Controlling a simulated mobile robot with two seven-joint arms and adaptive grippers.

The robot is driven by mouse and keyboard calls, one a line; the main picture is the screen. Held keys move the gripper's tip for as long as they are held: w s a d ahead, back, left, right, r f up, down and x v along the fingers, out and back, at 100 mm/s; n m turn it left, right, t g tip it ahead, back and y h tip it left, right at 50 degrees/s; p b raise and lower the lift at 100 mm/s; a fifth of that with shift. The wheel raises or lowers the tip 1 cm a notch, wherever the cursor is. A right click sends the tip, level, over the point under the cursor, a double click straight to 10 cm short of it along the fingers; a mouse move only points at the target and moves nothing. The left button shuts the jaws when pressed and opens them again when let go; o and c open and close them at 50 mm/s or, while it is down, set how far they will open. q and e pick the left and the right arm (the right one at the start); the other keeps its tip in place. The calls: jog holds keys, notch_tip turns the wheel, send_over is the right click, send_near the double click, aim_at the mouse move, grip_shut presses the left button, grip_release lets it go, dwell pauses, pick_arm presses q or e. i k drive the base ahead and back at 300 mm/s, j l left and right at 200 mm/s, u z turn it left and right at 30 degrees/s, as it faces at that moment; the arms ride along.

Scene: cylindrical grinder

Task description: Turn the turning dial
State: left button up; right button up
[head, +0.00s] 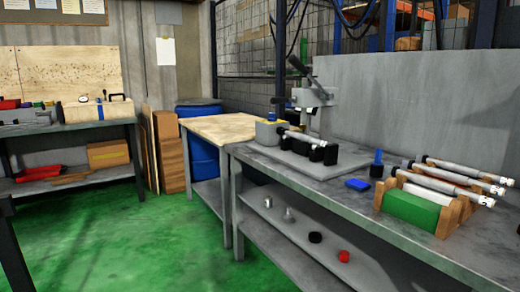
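A small grey grinder (313,98) stands on the far part of the grey metal workbench. Its upright carries dark parts near the top. Its pale base plate (330,166) holds a grey block (268,137) with a yellow top and a silver cylinder (302,137) on black supports. I cannot tell which part is the turning dial at this size. Neither of my grippers is in view.
Silver rods (440,187) rest on a green and wooden rack on the workbench (350,212). Small parts, including a red one (343,256), sit on the lower shelf. The green floor (130,240) at left is clear.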

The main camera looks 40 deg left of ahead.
aim_at(272, 118)
jog(key=u, duration=1.1)
jog(key=j+z, duration=0.15)
jog(key=j, duration=0.5)
jog(key=k+j+z, duration=0.15)
jog(key=j, duration=0.45)
jog(key=i, duration=0.05)
